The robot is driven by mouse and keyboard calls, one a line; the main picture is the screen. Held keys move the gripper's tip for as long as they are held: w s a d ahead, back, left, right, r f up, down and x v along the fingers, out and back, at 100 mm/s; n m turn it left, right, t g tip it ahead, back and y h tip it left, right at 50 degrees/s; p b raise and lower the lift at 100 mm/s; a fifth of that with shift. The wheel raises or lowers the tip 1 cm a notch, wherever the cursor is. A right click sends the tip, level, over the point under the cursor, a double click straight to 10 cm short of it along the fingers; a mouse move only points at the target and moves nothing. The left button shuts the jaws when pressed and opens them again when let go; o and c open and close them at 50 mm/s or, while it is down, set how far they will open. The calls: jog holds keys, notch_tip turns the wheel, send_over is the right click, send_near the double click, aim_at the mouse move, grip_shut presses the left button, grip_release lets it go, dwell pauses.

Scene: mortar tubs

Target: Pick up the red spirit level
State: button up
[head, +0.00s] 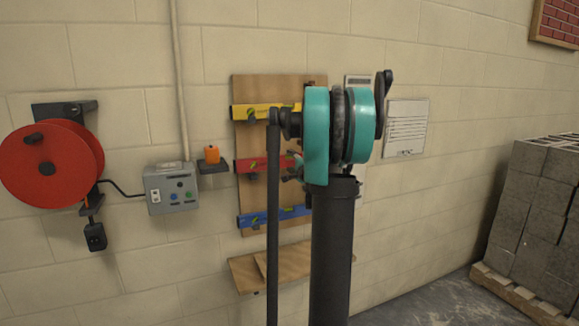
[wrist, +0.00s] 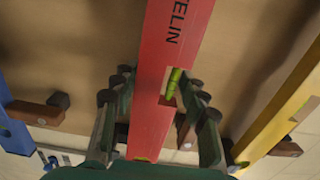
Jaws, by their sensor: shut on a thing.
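The red spirit level (head: 258,163) lies level across the wooden board, in the middle row between the yellow and blue ones. My arm hides its right part in the head view. In the wrist view the red level (wrist: 172,50) runs between my fingers, with its green vial and black lettering showing. My gripper (wrist: 153,98) is shut on it, with fingers on both sides. In the head view only a little of my gripper (head: 293,170) shows beside my arm. I cannot tell whether the level still rests on its pegs.
The yellow level (head: 262,111) hangs above and the blue level (head: 290,213) below, both close to my fingers. A wooden shelf (head: 242,276) juts out under the board (head: 245,192). A red reel (head: 45,165) and grey control box (head: 171,190) are to the left, stacked blocks (head: 540,200) to the right.

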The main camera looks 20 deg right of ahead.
jog(key=s, duration=0.9)
jog(key=shift+d, duration=0.15)
dwell(0.4)
